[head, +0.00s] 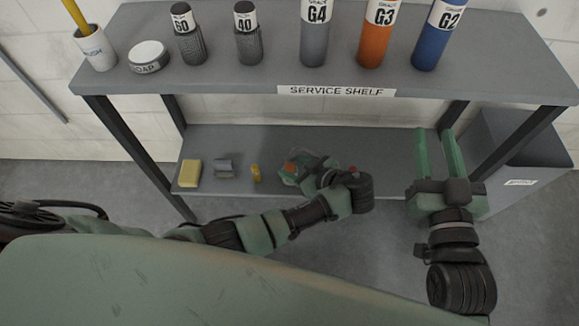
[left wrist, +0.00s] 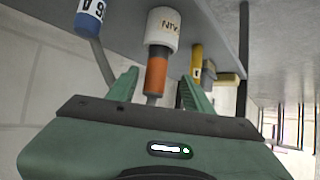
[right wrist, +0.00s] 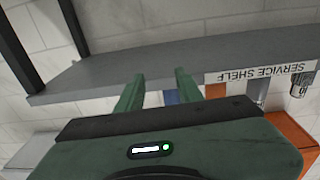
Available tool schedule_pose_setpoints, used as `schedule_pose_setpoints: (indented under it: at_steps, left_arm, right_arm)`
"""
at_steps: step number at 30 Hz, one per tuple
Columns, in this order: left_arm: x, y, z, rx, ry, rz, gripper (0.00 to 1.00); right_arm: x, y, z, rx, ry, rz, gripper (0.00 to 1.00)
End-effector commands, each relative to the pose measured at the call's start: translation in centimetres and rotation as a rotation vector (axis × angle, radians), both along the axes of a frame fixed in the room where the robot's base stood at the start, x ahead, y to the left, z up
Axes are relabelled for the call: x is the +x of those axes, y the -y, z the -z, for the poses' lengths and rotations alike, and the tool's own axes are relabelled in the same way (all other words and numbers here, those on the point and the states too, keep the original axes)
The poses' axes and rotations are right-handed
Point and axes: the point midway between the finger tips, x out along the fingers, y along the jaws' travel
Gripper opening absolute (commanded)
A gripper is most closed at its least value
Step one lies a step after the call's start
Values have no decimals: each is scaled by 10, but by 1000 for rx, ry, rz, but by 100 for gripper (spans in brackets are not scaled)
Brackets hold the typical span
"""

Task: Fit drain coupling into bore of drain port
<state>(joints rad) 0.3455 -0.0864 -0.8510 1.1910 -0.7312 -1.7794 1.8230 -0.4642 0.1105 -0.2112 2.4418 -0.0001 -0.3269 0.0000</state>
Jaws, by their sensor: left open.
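In the left wrist view a part with a white collar (left wrist: 162,28), an orange band (left wrist: 156,72) and a grey tip stands between my left fingers. The part of its inverted lettering that shows fits DRAIN, so it is likely the drain coupling. My left gripper (left wrist: 155,88) is open around it; I cannot tell whether the fingers touch it. In the head view this gripper (head: 291,170) is low over the lower shelf and mostly hides the part. My right gripper (head: 436,132) is open and empty at the right of the lower shelf. I cannot make out the drain port or its bore.
The lower shelf (head: 385,140) holds a yellow block (head: 190,173), a grey part (head: 224,168) and a small yellow part (head: 256,173). The upper shelf (head: 190,88) carries several labelled bottles. A grey bin (head: 520,150) stands at the right. Dark shelf legs flank the opening.

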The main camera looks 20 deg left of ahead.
Motion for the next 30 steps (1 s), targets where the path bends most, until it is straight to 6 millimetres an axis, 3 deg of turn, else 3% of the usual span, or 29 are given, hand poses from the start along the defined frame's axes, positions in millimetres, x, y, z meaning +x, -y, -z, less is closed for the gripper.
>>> schedule_pose_setpoints:
  at_steps: [7,18,29,30]
  left_arm:
    - [8,-10,9,0,-1,1,51]
    - [27,-36,30,1,-2,0,51]
    - [29,-41,33,-2,-3,1,51]
    - [29,-41,33,-2,-3,0,45]
  right_arm:
    - [-1,-3,-20,30,112,-6,36]
    - [-25,-6,-84,127,465,-27,36]
    - [-31,-5,-95,144,522,-30,36]
    - [-31,-5,-95,144,522,-30,36]
